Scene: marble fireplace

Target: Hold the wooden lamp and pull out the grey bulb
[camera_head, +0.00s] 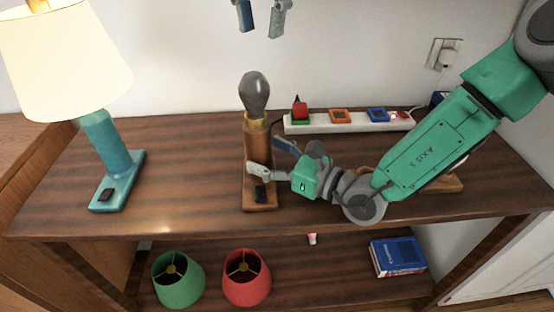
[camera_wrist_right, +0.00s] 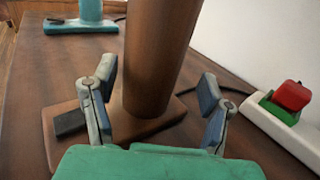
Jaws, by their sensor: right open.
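The wooden lamp (camera_head: 257,150) stands upright on the table with a grey bulb (camera_head: 254,92) in the socket at its top. Its square base carries a dark switch (camera_wrist_right: 70,123). My right gripper (camera_head: 269,157) is open low at the lamp's post. In the right wrist view its fingers (camera_wrist_right: 156,110) are spread to either side of the post (camera_wrist_right: 160,60); I cannot tell whether they touch it. My left gripper (camera_head: 261,20) shows only its fingertips at the top edge, apart and empty, pointing down above the bulb.
A teal lamp (camera_head: 105,145) with a cream shade stands at the left. Green (camera_head: 178,280) and red (camera_head: 246,280) shades and a blue book (camera_head: 397,257) are on the lower shelf. The tabletop between the lamps is clear.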

